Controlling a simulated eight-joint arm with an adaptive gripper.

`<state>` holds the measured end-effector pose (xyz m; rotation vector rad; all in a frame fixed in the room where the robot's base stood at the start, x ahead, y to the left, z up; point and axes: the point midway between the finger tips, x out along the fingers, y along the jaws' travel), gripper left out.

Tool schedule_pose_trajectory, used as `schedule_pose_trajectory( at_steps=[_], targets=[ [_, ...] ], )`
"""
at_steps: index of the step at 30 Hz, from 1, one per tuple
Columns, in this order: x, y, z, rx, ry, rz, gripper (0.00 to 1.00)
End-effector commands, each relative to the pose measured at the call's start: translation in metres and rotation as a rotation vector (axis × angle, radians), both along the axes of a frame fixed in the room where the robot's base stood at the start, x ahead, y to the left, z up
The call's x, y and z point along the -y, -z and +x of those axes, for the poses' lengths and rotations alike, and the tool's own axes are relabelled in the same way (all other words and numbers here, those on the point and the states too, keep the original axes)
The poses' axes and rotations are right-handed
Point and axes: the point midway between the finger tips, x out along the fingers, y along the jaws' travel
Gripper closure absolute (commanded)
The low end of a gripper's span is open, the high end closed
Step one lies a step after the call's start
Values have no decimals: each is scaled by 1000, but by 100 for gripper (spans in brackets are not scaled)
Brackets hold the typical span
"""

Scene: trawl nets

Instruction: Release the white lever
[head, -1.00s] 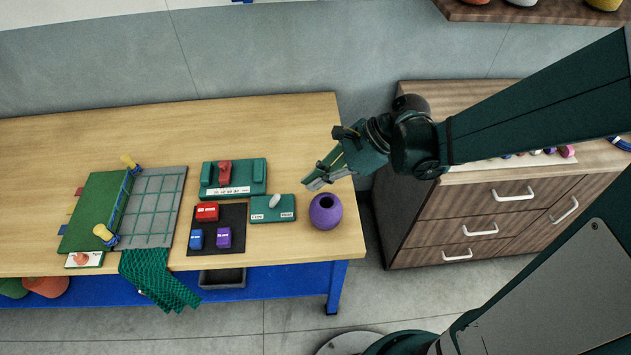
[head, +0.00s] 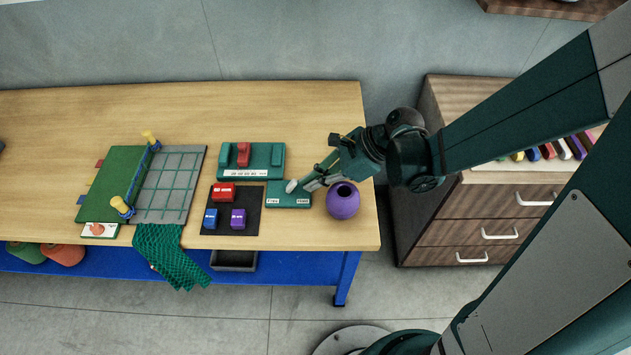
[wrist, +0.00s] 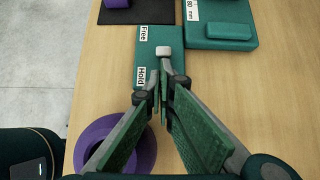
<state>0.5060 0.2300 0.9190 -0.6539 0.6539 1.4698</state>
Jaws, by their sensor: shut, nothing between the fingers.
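The white lever (head: 291,186) stands on a small green plate (head: 288,201) at the right of the wooden table. The plate carries a "Free" label on its left and a "Hold" label on its right. In the wrist view the lever's white knob (wrist: 163,52) shows just beyond my fingertips, between the two labels. My gripper (head: 304,186) is shut and empty. Its fingertips are close to the lever on the "Hold" side, over the plate. I cannot tell whether they touch the lever. The lever's lower part is partly hidden by the fingers in the wrist view (wrist: 160,86).
A purple round pot (head: 342,201) stands right beside the plate, below my gripper. A larger green block with a red lever (head: 243,154) is behind. A black mat (head: 249,222) with red, blue and purple blocks lies left. Bare table (head: 300,108) is free at the back.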

Motion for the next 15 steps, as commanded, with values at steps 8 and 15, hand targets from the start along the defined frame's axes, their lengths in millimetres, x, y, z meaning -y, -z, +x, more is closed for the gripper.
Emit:
schedule_pose_trajectory(
  at_steps=[8,15],
  targets=[
    [0,0,0,0,0,-1,100],
    [-2,-3,0,0,-1,-23,100]
  ],
)
